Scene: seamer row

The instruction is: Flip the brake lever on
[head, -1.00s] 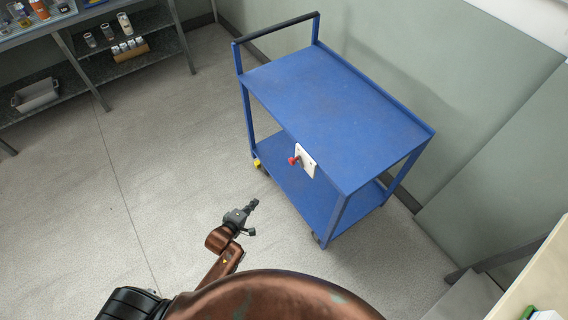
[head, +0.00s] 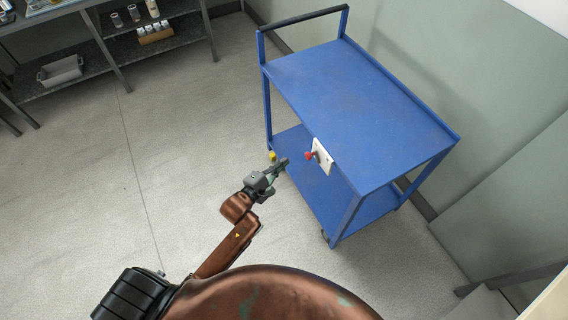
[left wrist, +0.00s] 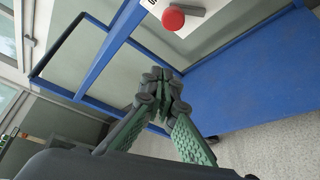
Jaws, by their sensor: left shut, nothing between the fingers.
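The brake lever (head: 310,155) has a red knob and sits on a white plate (head: 323,157) on the near side of the blue cart (head: 360,105). In the left wrist view the red knob (left wrist: 173,18) shows at the top, with a grey shaft beside it and part of the white plate (left wrist: 200,22). My left gripper (head: 283,163) is shut and empty. It is just left of the knob in the head view and apart from it. In the left wrist view its closed fingertips (left wrist: 165,80) lie below the knob. My right gripper is not in view.
The cart has an upper and a lower shelf (head: 308,175) and a black-topped handle (head: 305,20). A yellow part (head: 272,156) shows by its left leg. Shelving (head: 95,75) stands at the upper left. A wall (head: 470,80) is behind the cart. The floor (head: 180,140) left of it is clear.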

